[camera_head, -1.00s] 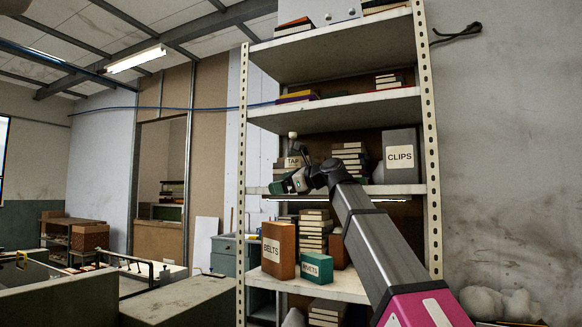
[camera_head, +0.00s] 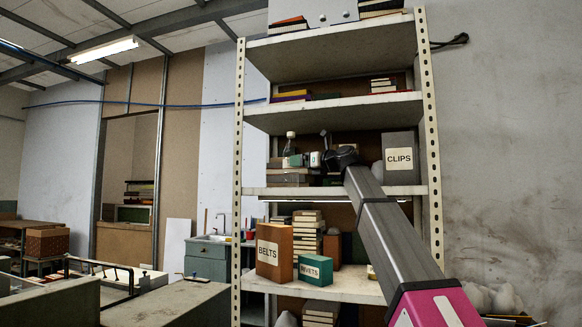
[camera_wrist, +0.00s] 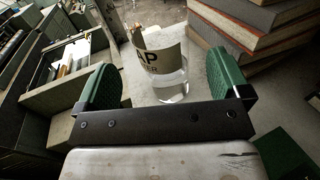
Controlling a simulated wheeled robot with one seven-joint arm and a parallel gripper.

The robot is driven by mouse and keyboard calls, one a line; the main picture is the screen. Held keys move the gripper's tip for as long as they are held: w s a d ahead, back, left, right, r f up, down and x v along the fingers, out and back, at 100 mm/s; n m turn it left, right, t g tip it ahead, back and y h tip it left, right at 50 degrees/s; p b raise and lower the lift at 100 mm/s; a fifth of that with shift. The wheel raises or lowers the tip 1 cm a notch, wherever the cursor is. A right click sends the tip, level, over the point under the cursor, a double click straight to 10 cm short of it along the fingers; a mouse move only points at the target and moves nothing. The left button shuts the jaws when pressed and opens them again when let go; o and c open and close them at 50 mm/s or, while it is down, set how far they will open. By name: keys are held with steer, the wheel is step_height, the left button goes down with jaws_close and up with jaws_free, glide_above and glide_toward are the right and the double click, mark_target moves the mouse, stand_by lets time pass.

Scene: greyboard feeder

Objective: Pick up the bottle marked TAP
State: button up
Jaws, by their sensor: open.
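The bottle marked TAP (camera_head: 290,147) stands on the middle shelf, at its left part, with its pale cap showing. In the wrist view the clear bottle (camera_wrist: 170,86) has a cream label reading "AP" and part of a second line; its top is cut off. My gripper (camera_head: 315,159) is at the same shelf level, just right of the bottle. In the wrist view the green fingers of my gripper (camera_wrist: 163,75) are apart, with the bottle seen in the gap and clear space on both sides. I cannot tell how deep it sits between them.
Stacked books (camera_wrist: 262,30) stand close to the right finger. A grey CLIPS box (camera_head: 399,158) is right of my gripper on that shelf. The BELTS box (camera_head: 274,250) and the RIVETS box (camera_head: 315,269) stand one shelf below. Another shelf (camera_head: 335,109) is overhead.

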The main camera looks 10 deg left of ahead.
mark_target(293, 154)
steer(key=shift+x, duration=2.8)
steer(key=shift+f, duration=0.1)
steer(key=c, duration=1.1)
steer(key=shift+w+r, duration=0.1)
steer(key=shift+r, duration=0.35)
steer(key=r, duration=0.2)
steer(key=shift+s+d+r, duration=0.2)
steer(key=shift+d+r, duration=0.2)
steer(key=v, duration=3.1)
steer(key=shift+d+f, duration=0.15)
steer(key=shift+d, duration=0.05)
